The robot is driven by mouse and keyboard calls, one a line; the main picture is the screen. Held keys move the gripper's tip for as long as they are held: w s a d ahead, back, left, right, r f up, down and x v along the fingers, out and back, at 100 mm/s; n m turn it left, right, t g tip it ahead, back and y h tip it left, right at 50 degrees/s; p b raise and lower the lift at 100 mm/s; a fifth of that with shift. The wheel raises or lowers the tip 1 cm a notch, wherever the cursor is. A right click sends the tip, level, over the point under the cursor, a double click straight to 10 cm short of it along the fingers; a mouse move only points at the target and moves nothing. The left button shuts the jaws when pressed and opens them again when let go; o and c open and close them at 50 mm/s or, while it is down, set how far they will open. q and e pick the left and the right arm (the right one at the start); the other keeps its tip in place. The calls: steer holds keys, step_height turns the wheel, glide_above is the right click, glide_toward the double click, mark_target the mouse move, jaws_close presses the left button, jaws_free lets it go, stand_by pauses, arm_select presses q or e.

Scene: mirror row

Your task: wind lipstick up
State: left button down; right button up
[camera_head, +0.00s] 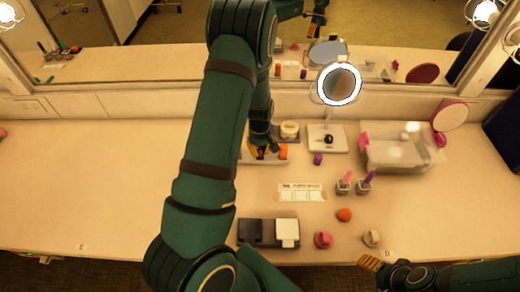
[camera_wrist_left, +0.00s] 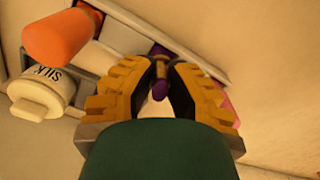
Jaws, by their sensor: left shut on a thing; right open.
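My left gripper (camera_wrist_left: 160,75) is shut on a small purple lipstick (camera_wrist_left: 160,87) with a gold-brown band, seen between the yellow fingertips in the left wrist view. In the head view my left gripper (camera_head: 262,150) is at a pale tray (camera_head: 244,160), and my own arm hides much of that spot. I cannot tell whether the lipstick touches the tray. My right gripper (camera_head: 371,262) is open and empty, by the table's front edge at the lower right.
The counter's left side (camera_head: 90,180) is mostly clear.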

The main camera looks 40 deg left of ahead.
arm_select(q)
steer(key=c, duration=0.9)
jaws_free()
steer(key=shift+a, duration=0.1)
step_height(320, 180, up, 12)
steer(key=shift+r, duration=0.1)
